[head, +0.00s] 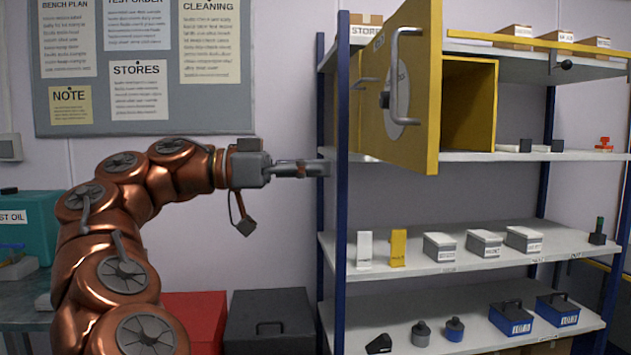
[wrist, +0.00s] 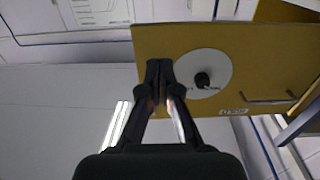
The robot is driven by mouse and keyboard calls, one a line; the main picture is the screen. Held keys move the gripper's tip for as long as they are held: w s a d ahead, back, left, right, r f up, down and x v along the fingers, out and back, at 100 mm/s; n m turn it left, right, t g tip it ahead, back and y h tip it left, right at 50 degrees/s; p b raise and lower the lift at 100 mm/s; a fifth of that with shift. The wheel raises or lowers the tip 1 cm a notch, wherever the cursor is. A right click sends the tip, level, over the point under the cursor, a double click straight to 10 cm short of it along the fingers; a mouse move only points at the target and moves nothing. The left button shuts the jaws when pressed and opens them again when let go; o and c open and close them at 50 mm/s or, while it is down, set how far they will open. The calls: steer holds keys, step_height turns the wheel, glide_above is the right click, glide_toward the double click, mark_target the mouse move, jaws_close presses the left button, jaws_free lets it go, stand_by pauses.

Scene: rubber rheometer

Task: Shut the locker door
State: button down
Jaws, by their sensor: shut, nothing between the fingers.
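The yellow locker (head: 468,103) stands on the upper shelf of the blue rack. Its yellow door (head: 420,100) stands open, swung out towards the left, with a grey bar handle (head: 396,78) near its edge and a round pale disc with a dark knob on its face. In the wrist view the door (wrist: 165,40) fills the upper right, with the disc and knob (wrist: 203,80) just right of my fingertips. My gripper (head: 322,168) is shut and empty, left of the door and lower than its middle in the head view. In the wrist view my gripper (wrist: 158,68) overlaps the door; contact cannot be told.
The blue rack post (head: 341,200) stands close to my gripper. The lower shelf (head: 440,262) holds white boxes and small blocks. A notice board (head: 145,105) hangs on the wall behind my arm. Red (head: 195,315) and black (head: 268,320) cases stand below.

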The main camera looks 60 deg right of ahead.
mark_target(413, 167)
steer(key=b+x, duration=0.1)
steer(key=x, duration=1.1)
steer(key=shift+s+d, duration=0.1)
steer(key=shift+s, duration=0.1)
stand_by(0.3)
